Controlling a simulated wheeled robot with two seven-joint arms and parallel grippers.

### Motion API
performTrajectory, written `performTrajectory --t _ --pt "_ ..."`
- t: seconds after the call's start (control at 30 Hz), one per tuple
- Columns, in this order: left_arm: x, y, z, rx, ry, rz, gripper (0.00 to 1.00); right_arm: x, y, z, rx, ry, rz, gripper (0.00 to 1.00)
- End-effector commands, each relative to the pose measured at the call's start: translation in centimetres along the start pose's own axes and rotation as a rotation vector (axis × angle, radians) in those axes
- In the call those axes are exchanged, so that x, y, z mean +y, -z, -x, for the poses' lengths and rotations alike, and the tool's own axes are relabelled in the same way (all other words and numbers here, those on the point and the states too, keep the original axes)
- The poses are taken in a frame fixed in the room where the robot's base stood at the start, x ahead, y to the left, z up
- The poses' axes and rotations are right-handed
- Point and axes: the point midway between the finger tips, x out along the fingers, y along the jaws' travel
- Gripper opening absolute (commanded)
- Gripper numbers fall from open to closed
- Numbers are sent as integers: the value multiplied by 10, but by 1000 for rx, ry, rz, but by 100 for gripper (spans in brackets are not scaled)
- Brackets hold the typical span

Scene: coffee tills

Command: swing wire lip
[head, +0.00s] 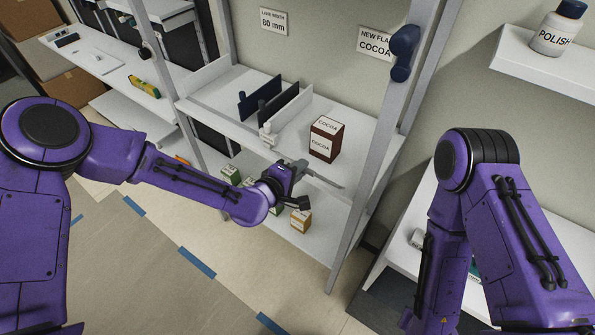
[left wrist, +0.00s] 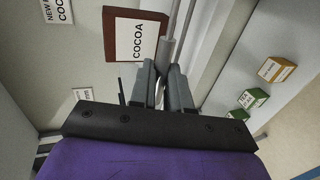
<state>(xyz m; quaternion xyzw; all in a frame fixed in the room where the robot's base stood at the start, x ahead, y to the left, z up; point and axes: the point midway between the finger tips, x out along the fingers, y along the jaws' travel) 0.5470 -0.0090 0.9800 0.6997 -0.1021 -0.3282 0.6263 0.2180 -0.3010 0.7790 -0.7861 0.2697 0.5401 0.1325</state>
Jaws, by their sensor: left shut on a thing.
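The wire lip (head: 325,179) shows in the head view as a thin grey bar by the front edge of the upper shelf, right of my left gripper. In the left wrist view it is a grey rod (left wrist: 182,25) running up from between the fingers. My left gripper (head: 299,168) is at the shelf front, with its fingers (left wrist: 168,74) shut on the wire lip. The fingers hide the gripped part. My right arm comes down at the right; its gripper is out of view.
A brown cocoa box (head: 326,139) stands on the upper shelf (head: 225,90) behind the lip. Dark dividers (head: 277,104) stand to its left. Small boxes (head: 301,220) sit on the lower shelf. A grey post (head: 372,160) bounds the right side.

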Motion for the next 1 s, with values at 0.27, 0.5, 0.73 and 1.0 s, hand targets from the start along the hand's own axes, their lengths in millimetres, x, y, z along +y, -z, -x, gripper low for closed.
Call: performTrajectory --t 0.27,0.5,0.73,1.0 --pt "10 0 -6 0 -3 0 0 0 1 2 0 0 0 43" --pt "14 0 -11 0 -3 -1 0 0 1 2 0 0 0 43" --pt "20 0 -18 0 -2 0 0 0 1 2 0 0 0 43" --pt "18 0 -17 -1 1 0 46 0 1 2 0 0 0 43"
